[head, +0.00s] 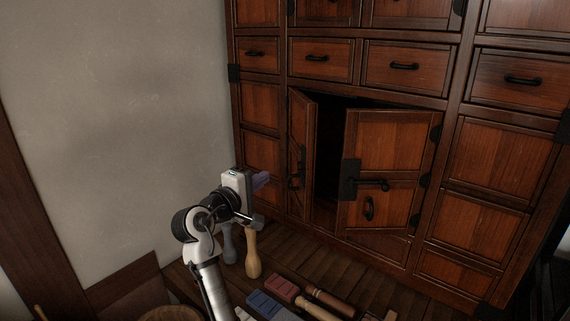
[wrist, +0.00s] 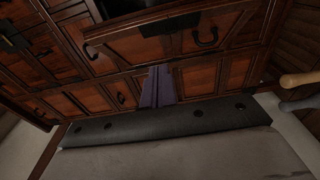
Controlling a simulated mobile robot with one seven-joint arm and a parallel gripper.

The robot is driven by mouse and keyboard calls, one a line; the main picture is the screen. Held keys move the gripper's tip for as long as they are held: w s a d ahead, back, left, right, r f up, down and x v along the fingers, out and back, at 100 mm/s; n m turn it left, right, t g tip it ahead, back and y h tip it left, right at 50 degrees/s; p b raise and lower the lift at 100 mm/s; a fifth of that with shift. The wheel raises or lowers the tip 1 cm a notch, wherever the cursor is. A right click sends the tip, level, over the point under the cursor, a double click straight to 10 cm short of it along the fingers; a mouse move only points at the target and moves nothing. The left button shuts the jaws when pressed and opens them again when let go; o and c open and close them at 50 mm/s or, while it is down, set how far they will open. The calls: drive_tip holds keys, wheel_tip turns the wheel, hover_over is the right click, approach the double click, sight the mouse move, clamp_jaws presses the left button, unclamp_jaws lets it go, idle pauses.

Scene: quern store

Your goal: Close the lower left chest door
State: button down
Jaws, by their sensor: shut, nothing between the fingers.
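The lower left chest door (head: 302,125) stands open in the head view, swung outward and seen nearly edge-on, with a dark handle on its face. The lower right door (head: 392,140) is also swung partly out, with a black latch plate and a handle. A dark gap shows between the two doors. My gripper (head: 262,180) is to the left of the left door, in front of the chest's left side, apart from the door as far as I can tell. Its purple fingers (wrist: 158,87) are shut and empty in the wrist view, pointing towards the wooden fronts.
A wooden peg-shaped tool (head: 253,256) and a grey one (head: 229,243) stand below my gripper. Red blocks (head: 286,290), blue blocks (head: 265,303) and wooden rollers (head: 330,301) lie on the floorboards before the chest. A bare wall (head: 120,120) is at the left.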

drive_tip(key=p, duration=0.2)
approach(305, 158)
drive_tip(key=w, duration=0.5)
drive_tip(key=shift+w+d+f+p, duration=0.15)
drive_tip(key=shift+d+p, duration=0.25)
drive_tip(key=shift+d, duration=0.3)
drive_tip(key=shift+w+d+f+p, duration=0.1)
drive_tip(key=shift+w+d+p, duration=0.2)
drive_tip(key=shift+d, duration=0.35)
drive_tip(key=shift+s+d, duration=0.1)
drive_tip(key=shift+d+r+p, duration=0.15)
drive_tip(key=shift+d+p, duration=0.1)
drive_tip(key=shift+p, duration=0.2)
drive_tip(key=w+d+n+t+y+p, duration=0.1)
drive_tip(key=w+d+p, duration=0.2)
drive_tip(key=d, duration=0.7)
drive_tip(key=shift+w+d+y, duration=0.15)
drive_tip(key=shift+w+y, duration=0.25)
drive_tip(key=shift+w, duration=0.2)
